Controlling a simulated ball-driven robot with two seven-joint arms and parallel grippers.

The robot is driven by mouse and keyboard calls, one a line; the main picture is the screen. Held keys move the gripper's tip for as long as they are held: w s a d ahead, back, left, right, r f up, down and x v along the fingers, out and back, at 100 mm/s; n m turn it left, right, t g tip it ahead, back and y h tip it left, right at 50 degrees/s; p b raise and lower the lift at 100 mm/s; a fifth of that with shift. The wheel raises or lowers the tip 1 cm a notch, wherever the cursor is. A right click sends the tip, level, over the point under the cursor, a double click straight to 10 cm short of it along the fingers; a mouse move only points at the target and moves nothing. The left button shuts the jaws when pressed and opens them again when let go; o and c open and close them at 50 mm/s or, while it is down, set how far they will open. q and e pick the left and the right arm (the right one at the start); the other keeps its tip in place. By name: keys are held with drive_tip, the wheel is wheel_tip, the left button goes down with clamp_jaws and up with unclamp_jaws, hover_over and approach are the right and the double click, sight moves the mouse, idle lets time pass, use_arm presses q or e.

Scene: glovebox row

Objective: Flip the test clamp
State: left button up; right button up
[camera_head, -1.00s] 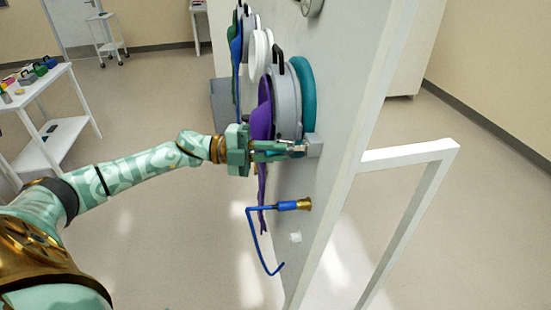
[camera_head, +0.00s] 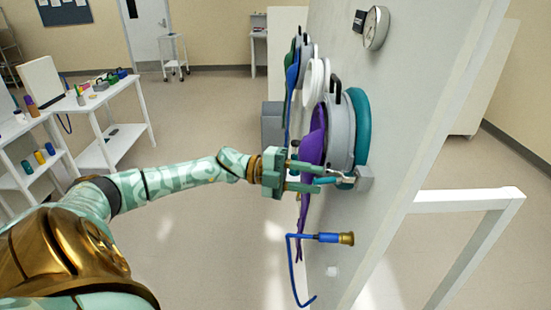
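The test clamp looks to be the small grey block (camera_head: 364,178) on the white panel, with a metal lever and a short blue handle (camera_head: 325,181) pointing left. My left gripper (camera_head: 318,179) is at the handle, its two green fingers spread apart, one above and one below the handle's end. The fingers look clear of the handle, though contact is hard to judge. My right gripper is not in view.
Above the clamp, a grey round port (camera_head: 341,130) with a purple glove (camera_head: 312,142) and a teal ring (camera_head: 358,125) stands off the panel (camera_head: 415,110). Below is a blue bent rod (camera_head: 291,262) with a brass end. A gauge (camera_head: 375,27) sits higher. A white frame (camera_head: 470,200) juts out right.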

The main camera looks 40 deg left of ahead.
use_arm(q)
drive_tip(key=v, duration=1.3)
drive_tip(key=shift+a+b, duration=0.15)
drive_tip(key=shift+b, duration=0.15)
drive_tip(key=shift+s, duration=0.1)
